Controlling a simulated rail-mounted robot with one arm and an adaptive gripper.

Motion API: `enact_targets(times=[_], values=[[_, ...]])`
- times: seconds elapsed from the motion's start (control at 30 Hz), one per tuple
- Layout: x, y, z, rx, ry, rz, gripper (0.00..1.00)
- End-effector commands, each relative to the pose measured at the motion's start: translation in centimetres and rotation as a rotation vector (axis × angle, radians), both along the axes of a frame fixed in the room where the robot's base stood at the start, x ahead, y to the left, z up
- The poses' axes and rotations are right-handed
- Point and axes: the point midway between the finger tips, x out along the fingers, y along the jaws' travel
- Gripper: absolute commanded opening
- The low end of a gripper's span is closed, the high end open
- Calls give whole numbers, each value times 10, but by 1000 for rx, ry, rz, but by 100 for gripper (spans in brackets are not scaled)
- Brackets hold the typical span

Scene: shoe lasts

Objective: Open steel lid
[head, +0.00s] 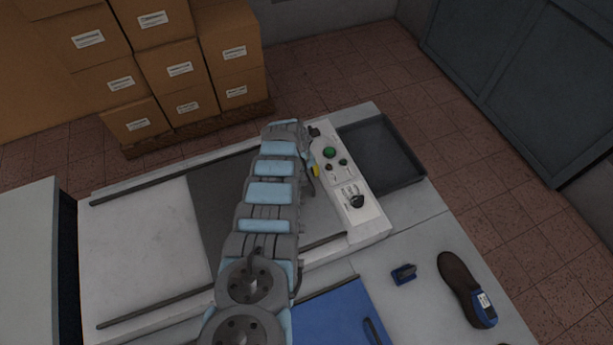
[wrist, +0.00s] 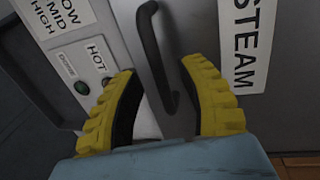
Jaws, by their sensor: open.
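In the wrist view, my gripper (wrist: 160,70) is open, with one yellow ribbed finger on each side of a dark bar handle (wrist: 150,42). The handle runs lengthwise between the fingers, and I see no clear contact with either one. It is on a grey metal face (wrist: 200,30), which looks like the steel lid and carries a "STEAM" label (wrist: 238,45). In the head view my arm hides the handle and most of the gripper; only a bit of yellow (head: 316,170) shows.
A control panel (head: 362,190) with a green button and knobs lies right of my arm. Beyond it is a dark tray (head: 409,180). A dark shoe last (head: 457,277), a small blue item (head: 403,274) and a blue box (head: 330,315) are nearer. Cartons (head: 180,70) stand behind.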

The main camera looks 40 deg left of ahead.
Motion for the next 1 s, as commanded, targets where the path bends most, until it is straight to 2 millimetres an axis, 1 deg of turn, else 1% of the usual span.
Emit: enact_targets(times=[0.23,0.27,0.3,0.37,0.4,0.87,1.0], values=[[0,0,0,0,0,0,41],[0,0,0,0,0,0,32],[0,0,0,0,0,0,20],[0,0,0,0,0,0,3],[0,0,0,0,0,0,0],[-1,0,-1,1,0,0,0],[-3,3,-2,2,-1,5,0]])
